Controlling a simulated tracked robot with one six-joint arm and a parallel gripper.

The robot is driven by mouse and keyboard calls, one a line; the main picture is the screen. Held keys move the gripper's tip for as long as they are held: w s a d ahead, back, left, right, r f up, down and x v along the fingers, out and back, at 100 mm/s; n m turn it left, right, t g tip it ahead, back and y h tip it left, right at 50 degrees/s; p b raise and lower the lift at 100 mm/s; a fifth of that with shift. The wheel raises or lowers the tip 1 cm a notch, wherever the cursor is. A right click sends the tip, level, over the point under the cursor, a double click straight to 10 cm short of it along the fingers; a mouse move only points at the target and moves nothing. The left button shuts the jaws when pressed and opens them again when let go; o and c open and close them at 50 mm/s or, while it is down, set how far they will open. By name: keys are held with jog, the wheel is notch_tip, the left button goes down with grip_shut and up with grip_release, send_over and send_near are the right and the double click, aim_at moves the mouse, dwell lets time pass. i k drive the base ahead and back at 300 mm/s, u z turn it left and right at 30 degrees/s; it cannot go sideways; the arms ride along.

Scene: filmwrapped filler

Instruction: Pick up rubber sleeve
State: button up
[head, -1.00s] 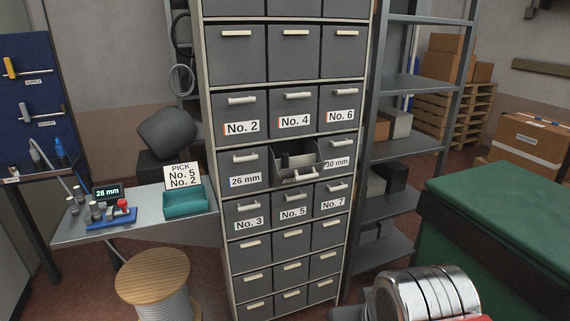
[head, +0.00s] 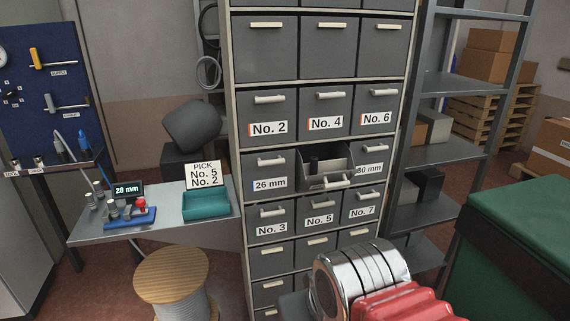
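The middle drawer (head: 333,182) between the ones marked 26 mm and 30 mm is pulled open. Inside it, a small dark upright piece (head: 314,164) shows, which looks like a rubber sleeve. It is too small and dark to be certain, and the drawer front hides its lower part. My arm shows at the lower right as chrome rings and a red ribbed part, well in front of the cabinet. The fingers of my gripper do not show.
The drawer cabinet (head: 281,103) stands in the middle. A cable spool (head: 172,274) and green-topped bench (head: 520,215) flank the cabinet.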

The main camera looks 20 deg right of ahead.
aim_at(314, 166)
jog(key=u, duration=0.3)
jog(key=i, duration=1.45)
jog(key=z, duration=0.45)
